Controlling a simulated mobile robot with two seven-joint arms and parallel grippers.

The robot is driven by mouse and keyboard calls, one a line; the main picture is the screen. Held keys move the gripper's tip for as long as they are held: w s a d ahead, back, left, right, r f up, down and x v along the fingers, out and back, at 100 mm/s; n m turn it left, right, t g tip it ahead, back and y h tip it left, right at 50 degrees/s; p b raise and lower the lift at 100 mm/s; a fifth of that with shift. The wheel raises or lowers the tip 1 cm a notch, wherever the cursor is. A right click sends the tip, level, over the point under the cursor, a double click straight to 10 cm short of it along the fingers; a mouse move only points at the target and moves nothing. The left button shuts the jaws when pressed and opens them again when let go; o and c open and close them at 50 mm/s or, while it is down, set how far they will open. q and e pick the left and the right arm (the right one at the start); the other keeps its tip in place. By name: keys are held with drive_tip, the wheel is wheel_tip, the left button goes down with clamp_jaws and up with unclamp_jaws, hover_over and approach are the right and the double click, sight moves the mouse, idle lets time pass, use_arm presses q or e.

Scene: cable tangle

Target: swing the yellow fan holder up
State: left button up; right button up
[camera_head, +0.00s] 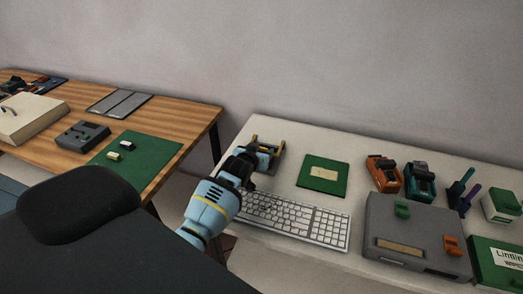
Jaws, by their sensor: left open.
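The yellow fan holder (281,147) is at the back left of the white table, small in the head view. Two yellow parts show beside dark parts, and I cannot make out its angle clearly. My left gripper (251,160) reaches in over the table's left end, right by the holder. It is open. The dark gripper hides part of the holder's near side, and I cannot tell whether they touch. My right gripper is not in view.
A white keyboard (293,217) lies just in front of my gripper. A green board (323,184) lies right of the holder. A grey case (415,229), orange device (383,174) and teal device (420,180) stand farther right. A wooden table (185,114) is at left, across a gap.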

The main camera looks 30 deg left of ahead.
use_arm(q)
drive_tip(key=shift+w+a, duration=0.1)
drive_tip(key=shift+w, duration=0.15)
drive_tip(key=shift+c, duration=0.5)
